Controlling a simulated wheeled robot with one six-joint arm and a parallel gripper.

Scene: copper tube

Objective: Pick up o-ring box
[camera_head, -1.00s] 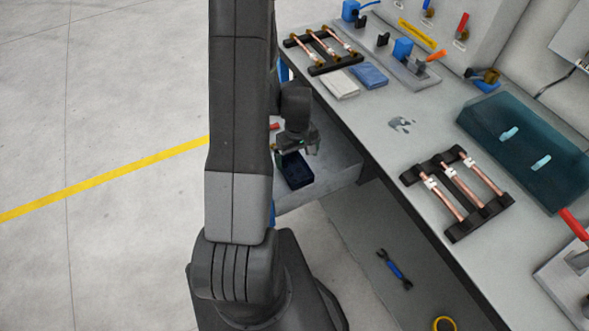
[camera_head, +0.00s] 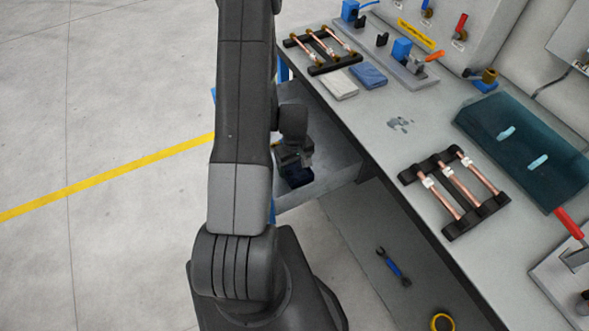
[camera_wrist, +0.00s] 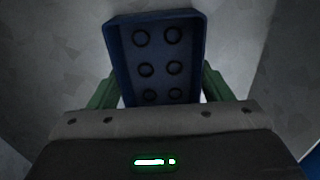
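The o-ring box (camera_wrist: 116,50) is a small, shallow dark-blue tray holding several black o-rings in two columns. In the head view the box (camera_head: 299,180) lies in the open grey drawer under the workbench, partly hidden by my gripper (camera_head: 294,160). In the wrist view the two green fingers of my gripper (camera_wrist: 157,92) stand apart, one on each side of the near part of the box. Whether the fingers touch its walls cannot be told; their tips are partly hidden behind the box.
The drawer (camera_head: 335,178) has bare room to the right of the box. The workbench (camera_head: 385,135) overhangs it on the right and carries racks of copper tubes (camera_head: 455,190).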

